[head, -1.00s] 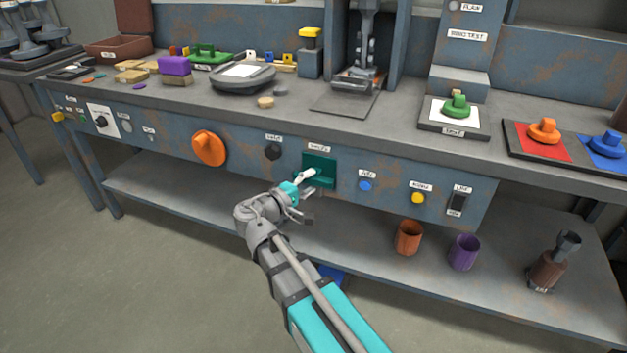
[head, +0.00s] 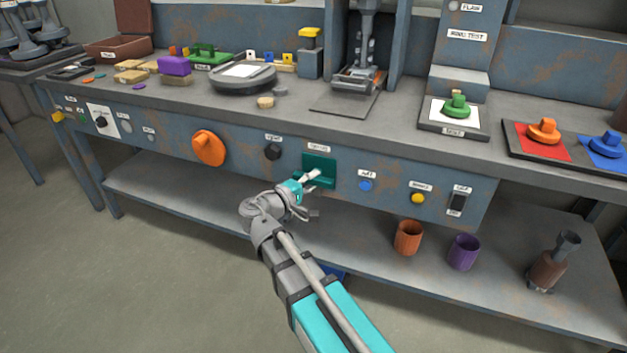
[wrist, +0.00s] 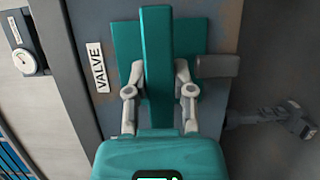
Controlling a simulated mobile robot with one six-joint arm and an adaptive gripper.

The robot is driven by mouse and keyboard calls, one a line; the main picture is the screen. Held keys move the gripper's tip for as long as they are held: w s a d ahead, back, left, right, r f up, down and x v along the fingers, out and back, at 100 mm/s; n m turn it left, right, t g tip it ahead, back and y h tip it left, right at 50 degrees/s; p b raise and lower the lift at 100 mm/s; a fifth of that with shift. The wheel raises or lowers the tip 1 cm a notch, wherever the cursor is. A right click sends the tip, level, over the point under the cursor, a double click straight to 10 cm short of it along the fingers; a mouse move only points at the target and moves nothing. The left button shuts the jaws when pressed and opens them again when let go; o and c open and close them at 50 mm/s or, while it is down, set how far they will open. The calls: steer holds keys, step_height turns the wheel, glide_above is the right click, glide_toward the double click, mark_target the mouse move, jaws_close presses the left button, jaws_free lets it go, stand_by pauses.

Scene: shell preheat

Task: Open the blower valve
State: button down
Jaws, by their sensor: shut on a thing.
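The blower valve is a teal plate (head: 318,160) on the bench's front panel, with a teal lever bar standing out from it. In the wrist view the teal lever (wrist: 158,60) runs up the middle, in front of its plate (wrist: 190,38), beside a label reading VALVE (wrist: 100,66). My gripper (head: 314,178) is at the valve in the head view. In the wrist view its two fingers (wrist: 158,78) stand on either side of the lever, shut on it. The lever's far end and exact contact are partly hidden in the head view.
An orange knob (head: 208,148) and a black knob (head: 272,151) are left of the valve. A blue button (head: 366,185), a yellow button (head: 418,198) and a black switch (head: 457,202) are to its right. Orange (head: 408,238) and purple (head: 463,252) cups stand on the lower shelf (head: 350,240).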

steer(key=shift+m, duration=0.3)
steer(key=m+y+p, duration=0.1)
steer(key=m+p, duration=0.1)
steer(key=shift+r+m+g+p, duration=0.15)
steer(key=shift+m+g+p, duration=0.15)
steer(key=shift+m+g, duration=0.1)
steer(key=m+y+p, duration=0.2)
steer(key=m, duration=0.2)
steer(key=shift+d+g+p, duration=0.1)
steer(key=shift+g+p, duration=0.2)
steer(key=shift+p, duration=0.05)
steer(key=m+y+p, duration=0.1)
steer(key=m+y, duration=0.1)
steer(key=m, duration=0.1)
steer(key=shift+s, duration=0.1)
steer(key=shift+f+m+y+p, duration=0.2)
steer(key=shift+m+y+p, duration=0.2)
steer(key=shift+m+y, duration=1)
steer(key=shift+m, duration=0.3)
steer(key=shift+c, duration=2.4)
jaws_free()
steer(key=shift+r, duration=0.1)
